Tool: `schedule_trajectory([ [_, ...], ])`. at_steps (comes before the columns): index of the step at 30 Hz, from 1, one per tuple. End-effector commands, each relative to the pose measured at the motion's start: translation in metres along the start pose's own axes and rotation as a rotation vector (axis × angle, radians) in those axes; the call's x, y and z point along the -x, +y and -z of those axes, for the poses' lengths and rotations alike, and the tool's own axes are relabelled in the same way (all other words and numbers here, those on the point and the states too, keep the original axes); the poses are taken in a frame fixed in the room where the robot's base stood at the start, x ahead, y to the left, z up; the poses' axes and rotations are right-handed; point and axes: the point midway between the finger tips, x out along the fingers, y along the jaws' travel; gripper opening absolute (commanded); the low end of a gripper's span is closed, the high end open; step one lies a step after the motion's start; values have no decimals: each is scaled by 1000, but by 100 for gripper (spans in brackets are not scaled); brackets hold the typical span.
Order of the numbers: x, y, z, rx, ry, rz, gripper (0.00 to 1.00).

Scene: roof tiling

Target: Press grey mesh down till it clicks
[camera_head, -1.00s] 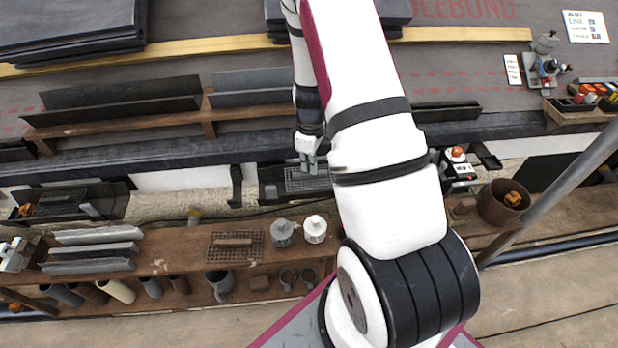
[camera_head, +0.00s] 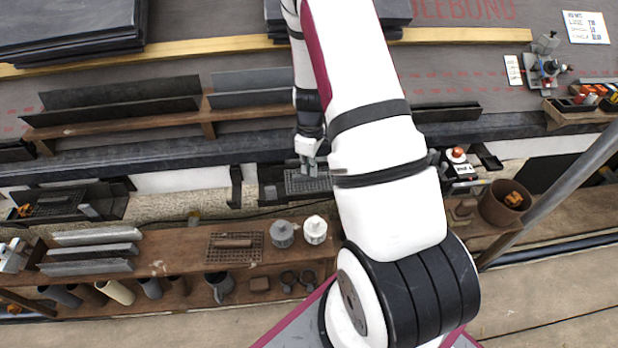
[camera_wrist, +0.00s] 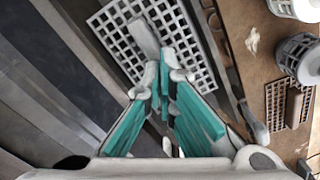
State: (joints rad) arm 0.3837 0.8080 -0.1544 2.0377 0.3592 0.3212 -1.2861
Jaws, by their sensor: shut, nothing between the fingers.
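The grey mesh (camera_head: 306,184) is a square grid in the dark trough below the eave, partly hidden by my arm in the head view. In the wrist view the grey mesh (camera_wrist: 112,38) fills the top middle, with a light grey bar across it. My gripper (camera_wrist: 163,72) is shut and empty, its teal-padded fingers pointing at the near end of that bar. In the head view my gripper (camera_head: 308,168) is just over the mesh's far side. I cannot tell whether the fingertips touch the mesh or bar, or whether the mesh sits level.
A brown mesh (camera_head: 218,250) with a bar lies on the wooden shelf (camera_head: 180,262), beside a grey canister (camera_head: 282,234) and a white-topped canister (camera_head: 315,230). A dark trough (camera_head: 112,204) is at left. A red-topped device (camera_head: 457,160) stands right of my arm.

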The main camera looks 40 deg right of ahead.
Motion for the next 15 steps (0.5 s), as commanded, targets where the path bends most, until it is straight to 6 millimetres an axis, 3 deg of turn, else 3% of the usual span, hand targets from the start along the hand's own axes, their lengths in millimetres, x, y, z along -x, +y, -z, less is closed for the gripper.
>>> schedule_trajectory([
  [15,34,0,0,0,1,-1,0],
])
